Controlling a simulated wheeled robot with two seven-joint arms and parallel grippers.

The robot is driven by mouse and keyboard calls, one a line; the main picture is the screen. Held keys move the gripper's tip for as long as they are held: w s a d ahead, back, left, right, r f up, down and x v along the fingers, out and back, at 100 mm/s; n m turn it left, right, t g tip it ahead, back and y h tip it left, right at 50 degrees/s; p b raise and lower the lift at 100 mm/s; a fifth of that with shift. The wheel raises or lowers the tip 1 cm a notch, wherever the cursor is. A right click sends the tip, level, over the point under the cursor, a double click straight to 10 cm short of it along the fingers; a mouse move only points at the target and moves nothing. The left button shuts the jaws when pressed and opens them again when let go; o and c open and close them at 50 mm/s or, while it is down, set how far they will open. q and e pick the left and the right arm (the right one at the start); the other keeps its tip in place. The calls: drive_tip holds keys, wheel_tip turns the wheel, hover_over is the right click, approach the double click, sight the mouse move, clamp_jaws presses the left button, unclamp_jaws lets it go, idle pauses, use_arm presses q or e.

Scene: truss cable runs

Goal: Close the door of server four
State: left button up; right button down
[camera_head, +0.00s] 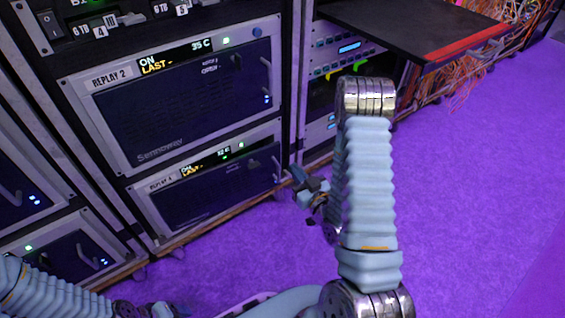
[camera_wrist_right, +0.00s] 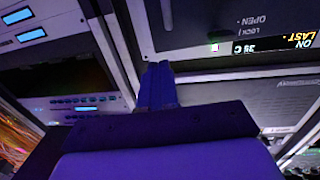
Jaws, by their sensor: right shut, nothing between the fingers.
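The server labelled REPLAY 4 (camera_head: 160,184) is the lower unit in the middle rack in the head view. Its dark door (camera_head: 205,196) looks roughly flush with the grey frame; I cannot tell whether it is fully shut. A small handle shows at its right end. My right gripper (camera_head: 308,186) is just right of that end, small and partly behind my forearm. In the right wrist view, its fingers (camera_wrist_right: 158,86) are together and empty, in front of upside-down server fronts. My left arm enters at bottom left; its gripper does not show.
The REPLAY 2 server (camera_head: 185,95) is directly above. A black shelf (camera_head: 410,28) with a red front edge juts out at the upper right. Orange cables (camera_head: 462,85) hang beyond it. The purple floor (camera_head: 480,190) on the right is clear.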

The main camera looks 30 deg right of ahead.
sight(277, 148)
drive_tip(key=w+b, duration=0.1)
drive_tip(key=w, duration=0.5)
drive_tip(key=shift+w+b, duration=0.2)
drive_tip(key=shift+b, duration=0.1)
use_arm(q)
drive_tip(key=shift+f, duration=1.55)
use_arm(e)
drive_tip(key=shift+w, duration=0.7)
